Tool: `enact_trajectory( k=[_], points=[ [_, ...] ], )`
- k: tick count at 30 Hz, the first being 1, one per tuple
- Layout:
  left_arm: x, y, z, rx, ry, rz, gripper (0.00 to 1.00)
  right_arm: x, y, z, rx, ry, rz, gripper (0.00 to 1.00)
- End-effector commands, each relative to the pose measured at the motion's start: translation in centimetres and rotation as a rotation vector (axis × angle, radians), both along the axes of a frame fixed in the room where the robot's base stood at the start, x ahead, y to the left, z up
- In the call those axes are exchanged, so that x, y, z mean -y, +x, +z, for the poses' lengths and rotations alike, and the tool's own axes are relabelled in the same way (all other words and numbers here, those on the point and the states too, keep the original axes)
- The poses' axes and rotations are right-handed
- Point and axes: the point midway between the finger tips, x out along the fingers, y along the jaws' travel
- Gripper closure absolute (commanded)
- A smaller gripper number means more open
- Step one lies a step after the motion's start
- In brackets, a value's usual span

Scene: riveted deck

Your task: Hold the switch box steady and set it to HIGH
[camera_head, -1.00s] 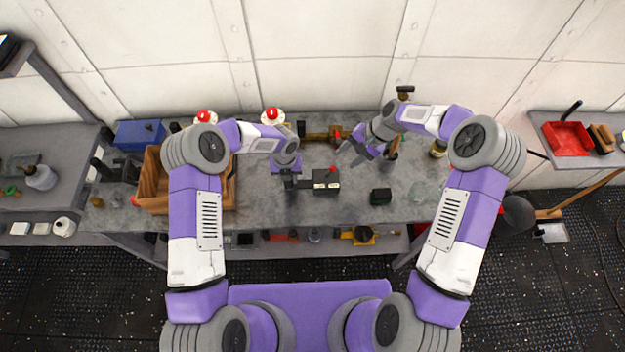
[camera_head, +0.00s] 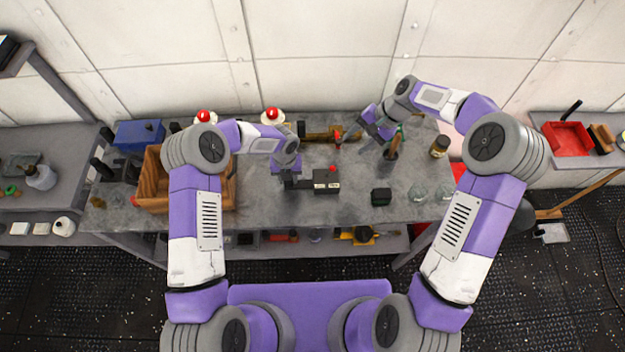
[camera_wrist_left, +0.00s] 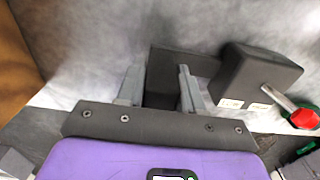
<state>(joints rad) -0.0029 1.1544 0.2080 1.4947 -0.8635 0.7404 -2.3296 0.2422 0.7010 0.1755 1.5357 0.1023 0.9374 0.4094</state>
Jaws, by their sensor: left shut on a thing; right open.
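The switch box (camera_head: 326,181) is a dark block on the grey bench, with a red-knobbed lever (camera_head: 332,169) at its far side. My left gripper (camera_head: 289,181) is shut on the dark plate at the box's left. In the left wrist view, the two fingers (camera_wrist_left: 158,84) straddle that plate, and the box (camera_wrist_left: 258,72) stands to their right. Its metal lever leans right to a red knob (camera_wrist_left: 303,118). Two white labels (camera_wrist_left: 244,105) sit on the box; I cannot read them. My right gripper (camera_head: 357,127) is open and empty, behind and right of the box, apart from it.
A wooden crate (camera_head: 152,181) stands left of the box. A small black block (camera_head: 381,197) lies to its right. A dark cup with tools (camera_head: 392,153) is close to my right gripper. Red-topped items (camera_head: 272,115) stand at the back. The bench front is fairly clear.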

Motion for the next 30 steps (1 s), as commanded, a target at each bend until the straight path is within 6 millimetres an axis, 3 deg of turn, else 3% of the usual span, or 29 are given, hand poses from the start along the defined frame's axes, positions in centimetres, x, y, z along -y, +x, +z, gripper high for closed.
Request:
enact_trajectory(
  k=[5,6,12,23,30],
  points=[
    [0.0,0.0,0.0,0.000,-0.001,0.000,1.00,0.0,0.0,0.0,0.000,0.000,0.000,0.48],
    [0.0,0.0,0.0,0.000,-0.001,0.000,0.62,0.0,0.0,0.0,0.000,0.000,0.000,0.48],
    [0.0,0.0,0.0,0.000,0.000,0.000,0.34,0.0,0.0,-0.1,0.000,0.000,0.000,0.48],
    [0.0,0.1,0.7,0.002,-0.001,0.000,0.34,0.0,0.0,-0.1,0.000,0.000,0.000,0.48],
    [0.0,0.1,5.0,0.005,-0.001,0.001,0.34,0.0,0.0,-0.1,0.000,0.000,0.000,0.48]
  ],
)
